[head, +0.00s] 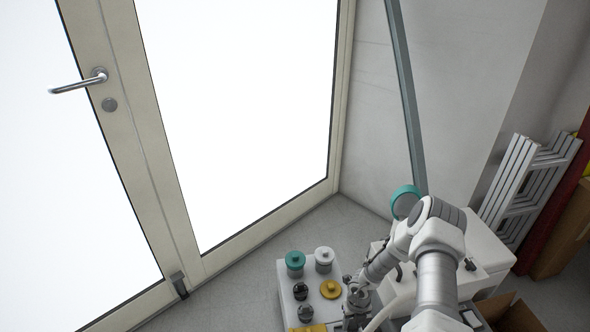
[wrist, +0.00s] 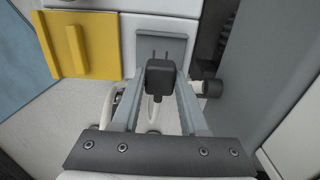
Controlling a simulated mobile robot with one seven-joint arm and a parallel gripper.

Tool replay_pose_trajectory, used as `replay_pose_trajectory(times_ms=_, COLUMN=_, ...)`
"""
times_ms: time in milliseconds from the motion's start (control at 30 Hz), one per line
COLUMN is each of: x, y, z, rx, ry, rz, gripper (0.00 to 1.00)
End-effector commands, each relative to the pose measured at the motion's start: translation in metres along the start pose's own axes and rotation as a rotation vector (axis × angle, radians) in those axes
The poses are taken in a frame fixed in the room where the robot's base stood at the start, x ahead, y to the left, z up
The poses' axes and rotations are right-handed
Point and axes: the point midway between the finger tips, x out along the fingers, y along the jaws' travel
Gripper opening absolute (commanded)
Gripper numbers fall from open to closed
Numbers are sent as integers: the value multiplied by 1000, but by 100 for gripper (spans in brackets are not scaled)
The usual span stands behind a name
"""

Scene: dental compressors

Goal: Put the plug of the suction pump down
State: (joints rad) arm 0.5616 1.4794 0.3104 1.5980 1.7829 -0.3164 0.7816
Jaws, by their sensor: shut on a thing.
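In the wrist view my gripper (wrist: 162,78) is shut on a black plug (wrist: 160,74) with a pale cable hanging below it. The plug's two prongs point up in the picture, in front of a grey plate (wrist: 172,50). I cannot tell whether the prongs touch that plate. In the head view my gripper (head: 357,300) is low beside the right side of a white unit (head: 290,276) with several caps and knobs on top. The plug cannot be made out there.
A glazed door (head: 235,110) fills the left. Grey floor (head: 235,285) is free before it.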

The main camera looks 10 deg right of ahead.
Motion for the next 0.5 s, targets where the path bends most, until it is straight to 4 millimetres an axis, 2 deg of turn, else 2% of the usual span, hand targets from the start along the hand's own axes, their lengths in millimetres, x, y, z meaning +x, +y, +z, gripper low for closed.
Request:
replay_pose_trajectory(times_ms=167, x=0, y=-1, z=6, rx=0, ry=-4, rz=-4, gripper=0)
replay_pose_trajectory(times_ms=267, x=-4, y=-3, z=26, rx=4, ry=-13, rz=-15, gripper=0)
replay_pose_trajectory(times_ms=400, x=-18, y=-5, z=63, rx=6, ry=-15, rz=-24, gripper=0)
replay_pose_trajectory(times_ms=500, x=-29, y=-3, z=82, rx=5, ry=-9, rz=-15, gripper=0)
